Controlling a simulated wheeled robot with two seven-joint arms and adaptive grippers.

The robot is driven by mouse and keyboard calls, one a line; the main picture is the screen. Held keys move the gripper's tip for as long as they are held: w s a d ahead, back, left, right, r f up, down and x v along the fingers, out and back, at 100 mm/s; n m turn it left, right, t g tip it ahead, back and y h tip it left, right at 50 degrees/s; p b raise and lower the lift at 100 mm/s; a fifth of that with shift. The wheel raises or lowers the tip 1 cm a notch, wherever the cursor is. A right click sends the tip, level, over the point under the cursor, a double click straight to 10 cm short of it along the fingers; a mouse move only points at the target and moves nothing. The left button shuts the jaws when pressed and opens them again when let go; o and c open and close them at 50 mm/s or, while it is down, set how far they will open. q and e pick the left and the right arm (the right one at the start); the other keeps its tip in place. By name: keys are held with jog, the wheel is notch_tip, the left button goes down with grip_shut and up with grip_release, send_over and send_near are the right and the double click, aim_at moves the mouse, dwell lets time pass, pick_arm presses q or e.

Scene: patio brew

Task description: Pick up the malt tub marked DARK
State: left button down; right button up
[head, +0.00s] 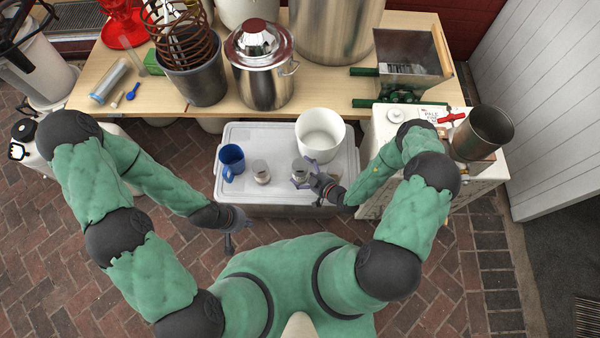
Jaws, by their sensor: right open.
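Two small tubs stand on the grey lid of a cooler: a left tub (261,172) and a right tub (299,167). Their markings are too small to read, so I cannot tell which is marked DARK. My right gripper (302,181) is open at the right tub, its fingers partly covering it; I cannot tell whether they touch it. My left gripper (228,243) hangs over the brick floor in front of the cooler, apart from the tubs. Its jaw state is unclear.
On the cooler lid (340,187) a blue mug (232,158) stands left of the tubs and a white bucket (320,132) behind them. The wooden table (330,92) behind holds a steel pot (262,66). A metal cup (482,133) stands on the right-hand cabinet.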

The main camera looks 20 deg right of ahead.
jog(key=c, duration=1.1)
jog(key=shift+r, duration=0.1)
